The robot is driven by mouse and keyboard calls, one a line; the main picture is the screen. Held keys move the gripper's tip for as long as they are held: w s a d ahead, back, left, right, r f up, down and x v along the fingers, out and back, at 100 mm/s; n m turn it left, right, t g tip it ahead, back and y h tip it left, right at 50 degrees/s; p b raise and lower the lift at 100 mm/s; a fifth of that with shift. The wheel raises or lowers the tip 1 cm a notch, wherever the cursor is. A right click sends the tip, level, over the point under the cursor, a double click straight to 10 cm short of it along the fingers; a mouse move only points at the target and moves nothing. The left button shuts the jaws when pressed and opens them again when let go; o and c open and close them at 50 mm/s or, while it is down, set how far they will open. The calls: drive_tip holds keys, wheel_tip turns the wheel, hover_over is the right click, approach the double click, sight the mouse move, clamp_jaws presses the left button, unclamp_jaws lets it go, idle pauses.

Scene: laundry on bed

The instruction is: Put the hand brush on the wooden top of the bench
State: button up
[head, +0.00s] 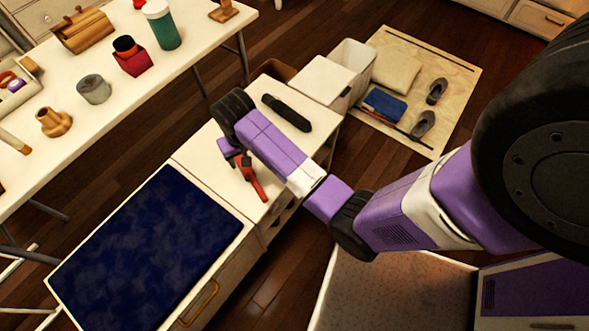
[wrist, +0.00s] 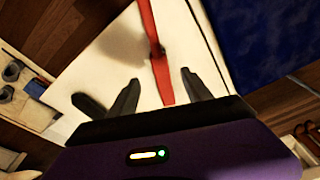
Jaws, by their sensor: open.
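A dark, long object (head: 287,112) lies on the bare pale top of the bench (head: 222,178); it may be the hand brush, but its bristles cannot be made out. It seems to show in the wrist view (wrist: 88,106) left of the fingers. A red, forked tool (head: 256,184) lies on the same top, below my gripper (head: 240,160). In the wrist view my gripper (wrist: 160,77) is open, with one end of the red tool (wrist: 163,86) in line between the fingers. Whether they touch it cannot be told.
A dark blue pad (head: 150,250) covers the bench's left part. A white bin (head: 352,58) and a lidded box (head: 320,78) stand beyond. A floor mat (head: 455,80) holds shoes, a blue item and a cushion. A cluttered table (head: 110,120) stands upper left.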

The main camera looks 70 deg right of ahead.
drive_tip(key=s+a+f+n+t, duration=0.25)
drive_tip(key=s+a+f, duration=0.2)
drive_tip(key=a, duration=0.35)
drive_tip(key=s+a+r+n+t, duration=0.1)
drive_tip(key=s+a+r+t, duration=0.3)
drive_tip(key=s+a, duration=0.35)
drive_tip(key=s+a+r+n+t, duration=0.1)
drive_tip(key=s+r+t, duration=0.1)
drive_tip(key=s+r, duration=0.2)
drive_tip(key=s+r+n+t, duration=0.1)
drive_tip(key=s+r, duration=0.4)
drive_tip(key=r, duration=0.6)
drive_tip(key=s+a+r+n+t+y, duration=0.1)
drive_tip(key=s+r+t, duration=0.3)
drive_tip(key=r, duration=0.4)
drive_tip(key=shift+s+a+r+n, duration=0.15)
drive_tip(key=shift+s+a+n, duration=0.2)
drive_tip(key=shift+n, duration=0.2)
drive_tip(key=shift+r, duration=0.1)
